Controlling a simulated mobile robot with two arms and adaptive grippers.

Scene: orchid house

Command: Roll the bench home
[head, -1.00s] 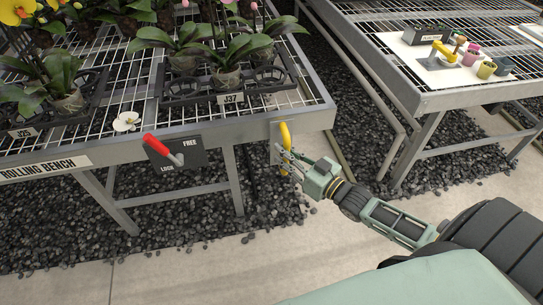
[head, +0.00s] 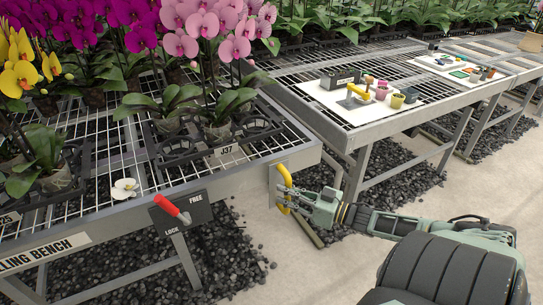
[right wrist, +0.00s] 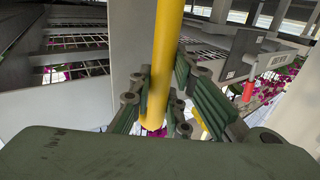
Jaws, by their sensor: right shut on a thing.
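The rolling bench (head: 95,232) is a grey metal frame with a wire mesh top and orchids on it. A yellow handle (head: 285,181) is fixed to a plate at its right front corner. My right gripper (head: 289,197) is shut around this handle. In the right wrist view the yellow bar (right wrist: 166,50) runs between the fingers (right wrist: 158,100). A red lever (head: 172,208) sits on a dark plate (head: 198,211) marked FREE and LOCK. Its grip points up and left from the pivot. My left gripper is out of view.
A neighbouring bench (head: 392,126) stands close on the right, a narrow gap apart, with a white mat (head: 345,107) and small pots. A tray (head: 190,160) marked J37 and a white flower (head: 124,188) are on the rolling bench. Dark gravel (head: 225,250) lies below.

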